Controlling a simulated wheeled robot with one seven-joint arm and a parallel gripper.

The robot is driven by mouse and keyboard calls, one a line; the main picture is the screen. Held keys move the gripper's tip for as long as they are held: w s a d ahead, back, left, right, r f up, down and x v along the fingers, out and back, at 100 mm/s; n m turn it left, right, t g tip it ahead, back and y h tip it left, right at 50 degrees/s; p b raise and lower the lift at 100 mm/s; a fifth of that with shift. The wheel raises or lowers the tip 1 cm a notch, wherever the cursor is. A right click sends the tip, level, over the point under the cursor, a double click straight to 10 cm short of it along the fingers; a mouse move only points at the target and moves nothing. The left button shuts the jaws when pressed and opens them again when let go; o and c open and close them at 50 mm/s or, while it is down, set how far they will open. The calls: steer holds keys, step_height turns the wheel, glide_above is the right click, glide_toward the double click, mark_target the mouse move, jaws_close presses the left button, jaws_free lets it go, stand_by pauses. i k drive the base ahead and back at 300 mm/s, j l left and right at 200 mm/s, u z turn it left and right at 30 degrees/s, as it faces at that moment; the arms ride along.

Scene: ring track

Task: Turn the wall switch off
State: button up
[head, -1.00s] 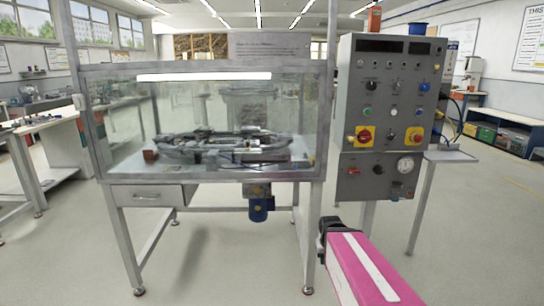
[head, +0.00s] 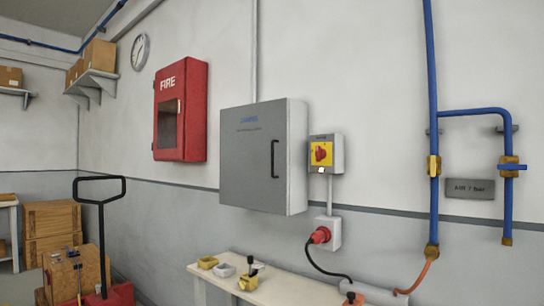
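The wall switch (head: 321,153) is a red rotary knob on a yellow plate, set in a small light grey box on the wall right of the middle. A small white label or tag shows at its lower edge. Whether the knob stands at on or off is too small to tell. A conduit runs from the box down to a socket box with a red plug (head: 321,235). My gripper is not in view in the head view.
A grey cabinet (head: 250,160) hangs left of the switch, a red fire box (head: 180,112) farther left. Below is a bench (head: 212,277) with small trays. A pallet truck (head: 100,240) and crates stand at left.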

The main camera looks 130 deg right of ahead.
mark_target(321, 153)
steer(key=z, duration=5.25)
